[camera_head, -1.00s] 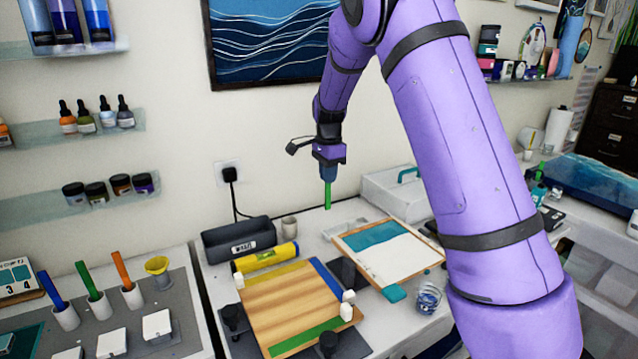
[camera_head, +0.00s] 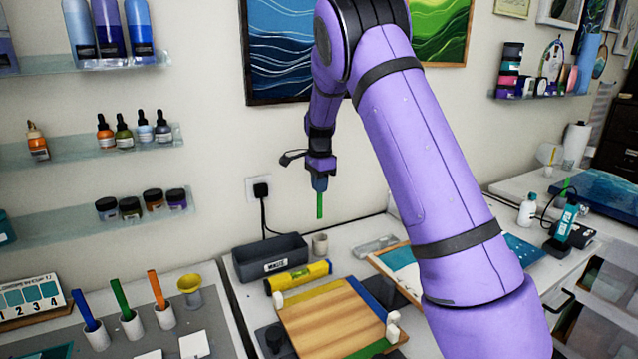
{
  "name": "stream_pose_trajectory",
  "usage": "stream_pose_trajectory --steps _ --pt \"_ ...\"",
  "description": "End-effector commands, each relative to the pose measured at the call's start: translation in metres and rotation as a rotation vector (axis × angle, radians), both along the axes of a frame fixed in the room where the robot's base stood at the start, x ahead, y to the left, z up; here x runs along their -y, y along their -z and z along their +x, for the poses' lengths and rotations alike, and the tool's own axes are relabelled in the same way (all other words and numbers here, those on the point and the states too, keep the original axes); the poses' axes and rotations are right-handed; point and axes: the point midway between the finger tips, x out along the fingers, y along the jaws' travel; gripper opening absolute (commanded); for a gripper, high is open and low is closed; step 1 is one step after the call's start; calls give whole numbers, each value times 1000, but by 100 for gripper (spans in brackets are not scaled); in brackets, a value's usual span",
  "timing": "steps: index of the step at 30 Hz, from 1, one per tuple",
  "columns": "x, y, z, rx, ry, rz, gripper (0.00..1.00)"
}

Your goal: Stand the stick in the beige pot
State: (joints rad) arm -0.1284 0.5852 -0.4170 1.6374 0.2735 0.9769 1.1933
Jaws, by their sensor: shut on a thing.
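My gripper (camera_head: 320,186) is shut on a green stick (camera_head: 320,205), which hangs upright below the jaws. The beige pot (camera_head: 320,244) is a small cup on the white table, right of the grey waste bin. In the picture the stick's lower end is straight above the pot, with a gap between them. I cannot tell from this one view how well they line up in depth.
The grey waste bin (camera_head: 270,262) and a yellow roll (camera_head: 298,277) stand close to the pot. A wooden board (camera_head: 335,318) lies in front. At left, white cups hold a blue stick (camera_head: 83,310), a green stick (camera_head: 120,294) and an orange stick (camera_head: 156,288).

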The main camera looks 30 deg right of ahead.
Motion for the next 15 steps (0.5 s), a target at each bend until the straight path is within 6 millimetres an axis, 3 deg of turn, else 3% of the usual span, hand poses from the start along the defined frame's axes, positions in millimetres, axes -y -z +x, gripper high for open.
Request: stream_pose_trajectory --steps 15 --pt "0 36 0 -1 1 0 0"
